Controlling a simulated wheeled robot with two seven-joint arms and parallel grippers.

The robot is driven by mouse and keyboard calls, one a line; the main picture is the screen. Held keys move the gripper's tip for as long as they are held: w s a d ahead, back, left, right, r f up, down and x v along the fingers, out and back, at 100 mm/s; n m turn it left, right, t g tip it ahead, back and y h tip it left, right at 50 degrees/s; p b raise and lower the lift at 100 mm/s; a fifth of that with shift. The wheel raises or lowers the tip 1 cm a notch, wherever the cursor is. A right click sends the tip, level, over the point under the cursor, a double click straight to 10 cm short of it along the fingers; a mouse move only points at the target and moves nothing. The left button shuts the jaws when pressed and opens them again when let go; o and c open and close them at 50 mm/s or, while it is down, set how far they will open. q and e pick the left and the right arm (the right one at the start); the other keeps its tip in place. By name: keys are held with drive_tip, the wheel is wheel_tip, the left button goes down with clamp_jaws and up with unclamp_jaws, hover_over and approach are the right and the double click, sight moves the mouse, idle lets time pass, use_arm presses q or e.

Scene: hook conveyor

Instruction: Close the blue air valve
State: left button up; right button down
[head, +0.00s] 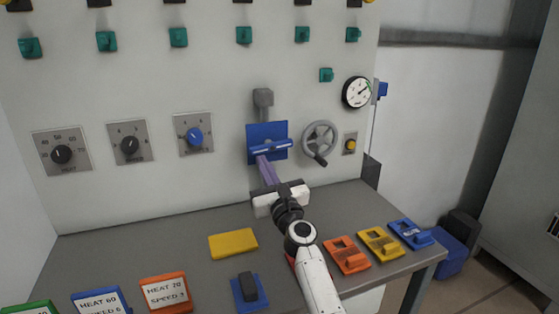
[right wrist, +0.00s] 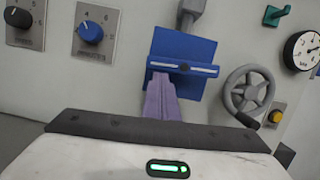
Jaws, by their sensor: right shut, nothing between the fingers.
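A blue plate (head: 280,131) is on the grey wall panel below a grey pipe fitting, with a blue lever bar (head: 272,147) lying across it, nearly horizontal. I take this for the blue air valve. In the right wrist view the plate (right wrist: 190,48) and the bar (right wrist: 195,70) also show. My right gripper (head: 262,160) is shut and empty, its purple fingers pointing at the plate. In the right wrist view its fingertips (right wrist: 160,77) are just below the left half of the bar. I cannot tell whether they touch it. My left gripper is not in view.
A grey handwheel (head: 319,139) and a yellow button (head: 350,145) are right of the plate. A blue knob (head: 194,136) is to its left. A round gauge (head: 357,92) is upper right. The grey table (head: 190,265) holds coloured blocks and label cards.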

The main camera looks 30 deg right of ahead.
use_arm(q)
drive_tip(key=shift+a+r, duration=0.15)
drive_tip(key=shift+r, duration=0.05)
use_arm(e)
drive_tip(key=shift+a+r, duration=0.15)
drive_tip(key=shift+r, duration=0.05)
idle(0.4)
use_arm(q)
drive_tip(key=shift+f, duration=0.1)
use_arm(e)
drive_tip(key=shift+f, duration=0.1)
